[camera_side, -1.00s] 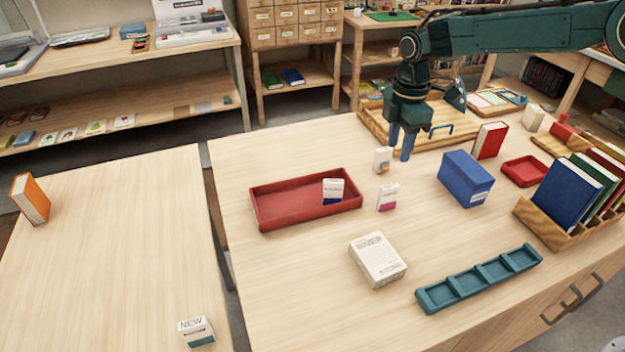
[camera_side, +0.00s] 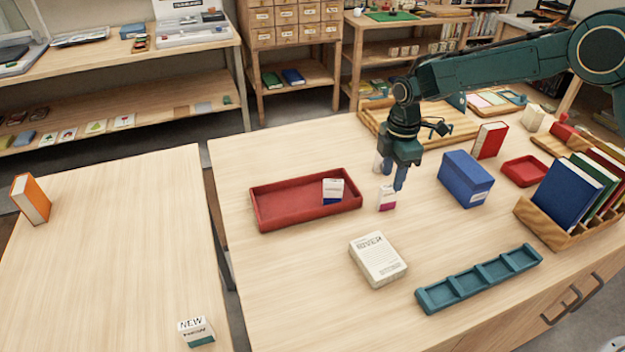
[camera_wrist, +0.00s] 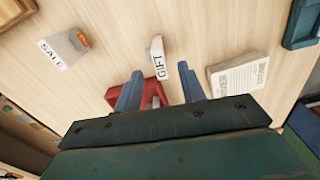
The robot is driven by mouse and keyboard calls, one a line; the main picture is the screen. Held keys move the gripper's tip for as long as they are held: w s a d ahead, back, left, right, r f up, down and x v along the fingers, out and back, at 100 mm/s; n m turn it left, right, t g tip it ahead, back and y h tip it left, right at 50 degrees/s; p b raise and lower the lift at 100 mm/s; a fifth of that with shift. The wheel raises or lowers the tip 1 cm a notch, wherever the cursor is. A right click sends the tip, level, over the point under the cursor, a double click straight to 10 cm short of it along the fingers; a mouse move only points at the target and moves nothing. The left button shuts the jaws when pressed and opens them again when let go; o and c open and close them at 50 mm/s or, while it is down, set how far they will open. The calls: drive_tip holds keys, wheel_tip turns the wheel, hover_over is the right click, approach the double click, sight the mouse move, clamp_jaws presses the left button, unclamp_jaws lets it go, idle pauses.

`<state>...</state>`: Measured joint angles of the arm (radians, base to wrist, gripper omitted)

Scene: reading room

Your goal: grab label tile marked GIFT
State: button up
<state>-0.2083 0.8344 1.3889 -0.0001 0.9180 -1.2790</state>
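The GIFT tile (camera_wrist: 157,62) is a small white block with black lettering, ahead of and between my fingertips in the wrist view. In the side view, the white tile with a magenta lower band (camera_side: 387,203) stands upright on the table, directly below my gripper (camera_side: 391,178); its lettering is too small to read there.
A red tray (camera_side: 283,212) holding a white and navy tile (camera_side: 333,190) lies left of my gripper. The white RIVER book (camera_side: 378,260) and teal slotted rack (camera_side: 480,280) are nearer the camera. A blue box (camera_side: 466,178) stands right. The NEW tile (camera_side: 196,331) is on the left table.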

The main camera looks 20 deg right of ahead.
sight(390, 186)
drive_tip(key=shift+f, duration=2.2)
clamp_jaws()
